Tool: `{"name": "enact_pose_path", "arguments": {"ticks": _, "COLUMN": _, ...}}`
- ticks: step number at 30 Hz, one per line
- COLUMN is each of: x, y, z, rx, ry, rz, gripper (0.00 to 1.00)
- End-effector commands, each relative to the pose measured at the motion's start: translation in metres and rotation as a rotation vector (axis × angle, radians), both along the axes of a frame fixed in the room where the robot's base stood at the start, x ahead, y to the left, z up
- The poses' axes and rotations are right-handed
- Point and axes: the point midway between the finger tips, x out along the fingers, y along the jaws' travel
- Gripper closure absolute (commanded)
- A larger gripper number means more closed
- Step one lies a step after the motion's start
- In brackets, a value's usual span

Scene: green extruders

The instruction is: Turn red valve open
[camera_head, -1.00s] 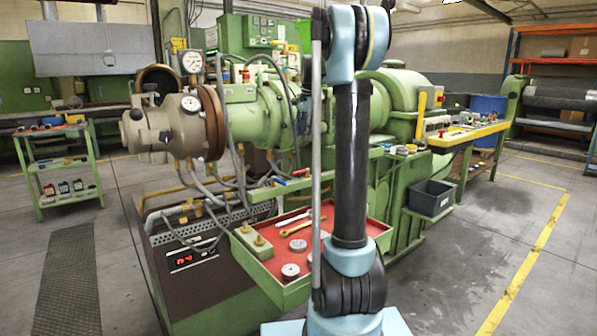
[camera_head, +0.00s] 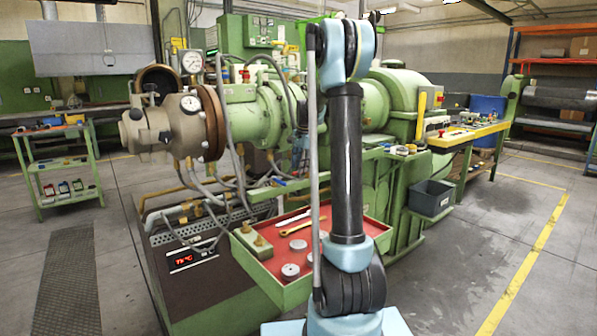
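A small blue-handled valve (camera_head: 279,183) sits on the pipework above the red tray, left of my arm. The red valve handle beside it is not clearly visible now; my arm covers that spot. Part of my far arm, light blue, shows behind my upright dark link, close to the pipework by the blue handle. My gripper (camera_head: 299,160) is mostly hidden there and too small to make out. I cannot tell whether it touches the red handle, or whether its fingers are open or shut.
A green-edged tray with a red bottom (camera_head: 262,270) holds tools and metal discs below the valves. The green extruder (camera_head: 250,122) stands behind, with gauges and hoses. A dark bin (camera_head: 431,198) is at right. Open floor lies to the right and left.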

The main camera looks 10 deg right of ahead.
Motion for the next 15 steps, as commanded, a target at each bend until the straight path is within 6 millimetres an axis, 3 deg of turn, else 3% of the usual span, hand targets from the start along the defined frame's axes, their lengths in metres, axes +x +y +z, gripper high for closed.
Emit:
{"name": "enact_pose_path", "arguments": {"ticks": 6, "x": 0.003, "y": 0.002, "z": -0.017, "rx": 0.000, "ry": 0.000, "rz": 0.000, "gripper": 0.66}}
{"name": "enact_pose_path", "arguments": {"ticks": 15, "x": 0.003, "y": 0.002, "z": -0.019, "rx": 0.000, "ry": 0.000, "rz": 0.000, "gripper": 0.66}}
